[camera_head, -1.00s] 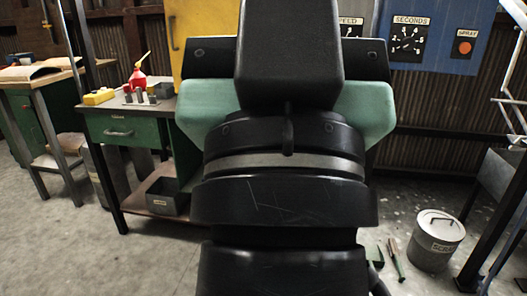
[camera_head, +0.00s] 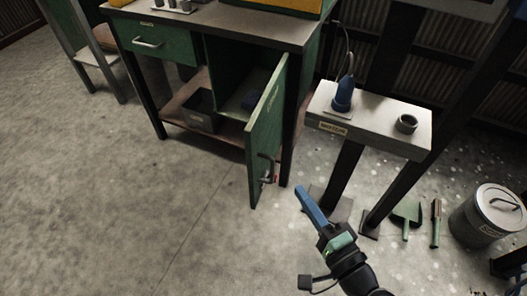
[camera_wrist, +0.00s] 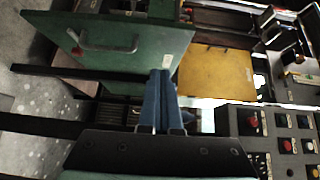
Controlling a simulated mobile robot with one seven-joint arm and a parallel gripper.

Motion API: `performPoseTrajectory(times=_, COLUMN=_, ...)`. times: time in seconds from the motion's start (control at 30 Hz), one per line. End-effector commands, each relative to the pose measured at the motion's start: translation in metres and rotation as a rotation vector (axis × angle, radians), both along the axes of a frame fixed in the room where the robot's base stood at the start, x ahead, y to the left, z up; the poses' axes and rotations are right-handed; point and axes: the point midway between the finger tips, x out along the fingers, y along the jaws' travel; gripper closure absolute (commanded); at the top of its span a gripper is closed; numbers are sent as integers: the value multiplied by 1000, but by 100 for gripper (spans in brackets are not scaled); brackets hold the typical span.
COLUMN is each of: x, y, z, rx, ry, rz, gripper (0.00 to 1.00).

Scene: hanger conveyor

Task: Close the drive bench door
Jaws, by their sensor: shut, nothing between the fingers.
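The drive bench door (camera_head: 264,135) is a green panel standing open, swung out toward the front right of the bench (camera_head: 215,32). A metal handle (camera_head: 266,169) is on its outer face, near the free edge. In the wrist view the green door (camera_wrist: 120,45) with its handle (camera_wrist: 108,48) fills the upper left. My gripper (camera_head: 300,190) is shut and empty, its blue fingers just to the right of and below the door's lower end. In the wrist view the blue fingertips (camera_wrist: 160,76) appear below the door; I cannot tell if they touch it.
A grey stand (camera_head: 370,122) with a blue tool (camera_head: 344,94) is right of the door. A dark box (camera_head: 201,111) sits on the lower shelf. Floor at left is clear.

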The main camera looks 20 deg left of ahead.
Motion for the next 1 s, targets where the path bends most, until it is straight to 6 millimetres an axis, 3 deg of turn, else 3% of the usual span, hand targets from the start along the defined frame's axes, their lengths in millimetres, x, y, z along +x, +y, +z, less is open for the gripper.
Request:
performPoseTrajectory(times=0.17, x=6, y=10, z=-2, rx=25, ry=7, rz=5, gripper=100)
performPoseTrajectory(times=0.6, x=66, y=78, z=-2, rx=21, ry=4, rz=6, gripper=100)
performPoseTrajectory(times=0.8, x=61, y=106, z=-2, rx=19, ry=7, rz=4, gripper=100)
performPoseTrajectory(times=1.0, x=60, y=115, z=-1, rx=19, ry=6, rz=3, gripper=100)
